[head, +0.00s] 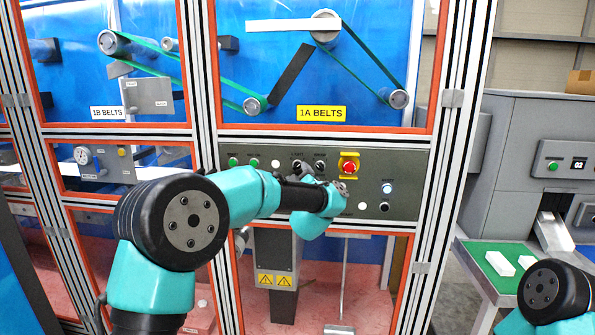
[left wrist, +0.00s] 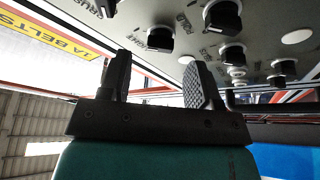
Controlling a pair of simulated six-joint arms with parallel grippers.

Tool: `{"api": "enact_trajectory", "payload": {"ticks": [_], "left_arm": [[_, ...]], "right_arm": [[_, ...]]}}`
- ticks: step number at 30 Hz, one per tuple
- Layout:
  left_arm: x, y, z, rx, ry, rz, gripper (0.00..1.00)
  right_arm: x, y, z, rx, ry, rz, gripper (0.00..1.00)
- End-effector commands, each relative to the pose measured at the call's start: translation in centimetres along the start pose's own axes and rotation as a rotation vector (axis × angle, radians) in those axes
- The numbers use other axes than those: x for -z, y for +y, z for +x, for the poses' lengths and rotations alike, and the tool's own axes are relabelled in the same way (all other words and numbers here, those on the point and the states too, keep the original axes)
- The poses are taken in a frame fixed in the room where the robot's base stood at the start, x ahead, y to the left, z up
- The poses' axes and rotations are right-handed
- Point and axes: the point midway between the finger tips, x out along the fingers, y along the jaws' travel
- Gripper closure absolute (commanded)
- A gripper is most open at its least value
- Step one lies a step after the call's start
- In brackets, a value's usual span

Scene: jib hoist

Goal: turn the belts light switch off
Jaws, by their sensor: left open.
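A grey control panel (head: 375,202) sits below the 1A BELTS sign (head: 321,114). A black rotary switch (head: 297,167) on it has a small label above that seems to read LIGHT; its setting is too small to tell. My left arm crosses the panel's lower part and hides some of it. In the left wrist view my left gripper (left wrist: 158,65) is open and empty, its two fingers apart below several black knobs (left wrist: 160,39). The fingertips are hidden in the head view. My right gripper is out of view.
A second black knob (head: 320,167) and a red emergency stop on yellow (head: 349,166) are close right of the switch. Green buttons (head: 233,162) are to its left. Metal frame posts (head: 446,150) flank the panel. A green-topped table (head: 483,255) stands at right.

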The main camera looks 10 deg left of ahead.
Motion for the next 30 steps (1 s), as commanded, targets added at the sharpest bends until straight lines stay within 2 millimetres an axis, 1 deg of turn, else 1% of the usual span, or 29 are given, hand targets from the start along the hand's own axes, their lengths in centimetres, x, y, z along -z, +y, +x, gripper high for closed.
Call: {"api": "enact_trajectory", "payload": {"ticks": [1, 3, 7, 11, 19, 30], "left_arm": [[0.0, -0.1, 0.8, 0.000, 0.000, 0.000, 0.43], [0.0, 0.0, 1.7, 0.001, 0.001, 0.000, 0.43], [0.0, -0.1, 2.8, 0.001, 0.001, 0.000, 0.43], [0.0, 0.0, 3.2, 0.000, -0.001, 0.000, 0.43], [0.0, 0.0, 3.3, 0.000, -0.001, 0.001, 0.44], [0.0, 0.0, 3.3, 0.000, -0.001, 0.001, 0.79]], "right_arm": [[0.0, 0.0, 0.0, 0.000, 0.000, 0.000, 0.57], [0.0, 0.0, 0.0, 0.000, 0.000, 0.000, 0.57], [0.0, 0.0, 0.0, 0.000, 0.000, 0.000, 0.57], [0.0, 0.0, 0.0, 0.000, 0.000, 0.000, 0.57], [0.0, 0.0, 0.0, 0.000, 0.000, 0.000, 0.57], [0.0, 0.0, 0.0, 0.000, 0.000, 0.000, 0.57]]}}
